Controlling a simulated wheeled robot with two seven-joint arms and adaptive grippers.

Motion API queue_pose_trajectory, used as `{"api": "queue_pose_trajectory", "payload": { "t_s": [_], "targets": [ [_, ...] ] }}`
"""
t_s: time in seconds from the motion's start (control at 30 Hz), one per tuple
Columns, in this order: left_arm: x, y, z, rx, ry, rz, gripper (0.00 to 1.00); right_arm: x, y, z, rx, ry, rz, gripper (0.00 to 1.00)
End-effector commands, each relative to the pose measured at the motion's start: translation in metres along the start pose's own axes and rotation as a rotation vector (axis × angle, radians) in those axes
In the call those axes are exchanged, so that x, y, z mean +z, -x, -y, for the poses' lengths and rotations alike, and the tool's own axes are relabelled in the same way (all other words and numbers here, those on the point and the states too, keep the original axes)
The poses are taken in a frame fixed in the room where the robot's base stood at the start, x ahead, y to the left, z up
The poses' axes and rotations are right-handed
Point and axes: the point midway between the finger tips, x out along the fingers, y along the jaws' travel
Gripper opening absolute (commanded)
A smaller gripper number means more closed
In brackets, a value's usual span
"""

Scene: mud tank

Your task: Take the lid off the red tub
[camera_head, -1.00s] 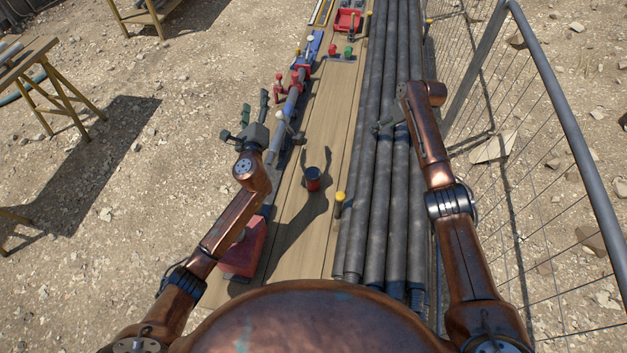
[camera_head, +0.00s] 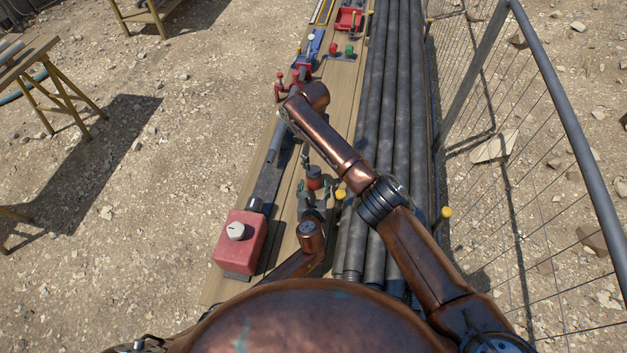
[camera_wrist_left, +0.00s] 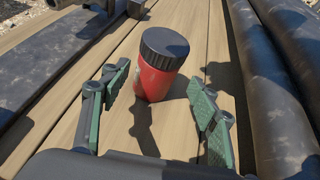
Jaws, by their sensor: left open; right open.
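The red tub (camera_head: 314,183) stands upright on the planked bench, and it also shows in the left wrist view (camera_wrist_left: 157,82). Its black ribbed lid (camera_wrist_left: 165,43) is on top. My left gripper (camera_head: 313,194) is low over the bench on the near side of the tub. In the left wrist view its green-padded fingers (camera_wrist_left: 160,100) are spread apart, one on each side of the tub's near side, with gaps to it. My right gripper (camera_head: 304,155) is small and partly hidden below my forearm, near the tub's far side. Its fingers are hard to make out.
Several long dark pipes (camera_head: 385,110) lie along the bench's right side. A red box (camera_head: 240,240) with a white knob stands at the near left. Red clamp-like hardware (camera_head: 301,73) is farther up. A wire fence (camera_head: 535,150) runs along the right.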

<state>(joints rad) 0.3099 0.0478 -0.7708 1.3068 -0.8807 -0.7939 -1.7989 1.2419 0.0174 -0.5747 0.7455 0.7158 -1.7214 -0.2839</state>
Motion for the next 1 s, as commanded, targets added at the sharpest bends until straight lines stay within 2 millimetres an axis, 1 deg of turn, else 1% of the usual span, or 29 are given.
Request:
{"api": "queue_pose_trajectory", "payload": {
  "t_s": [0.03,0.1,0.23,0.4,0.63,1.0],
  "targets": [
    [0.001,-0.008,0.000,0.002,-0.001,0.000,0.56,0.000,0.000,0.000,0.000,0.000,0.000,0.56],
    [0.001,-0.017,-0.001,0.001,0.000,0.000,0.56,0.000,0.000,0.000,0.000,0.000,-0.001,0.56],
    [0.000,-0.029,0.000,0.000,0.001,0.000,0.56,0.000,0.000,0.000,0.000,0.000,-0.001,0.56],
    [0.001,-0.035,0.000,0.000,0.002,0.000,0.56,0.000,0.000,0.000,-0.001,0.000,-0.001,0.56],
    [0.001,-0.035,-0.001,0.000,0.003,0.000,0.56,0.000,0.000,0.000,-0.001,0.000,-0.001,0.56],
    [0.000,-0.035,-0.001,0.000,0.003,0.000,0.30,0.000,0.000,0.000,-0.001,0.000,-0.001,0.56]
  ]
}}
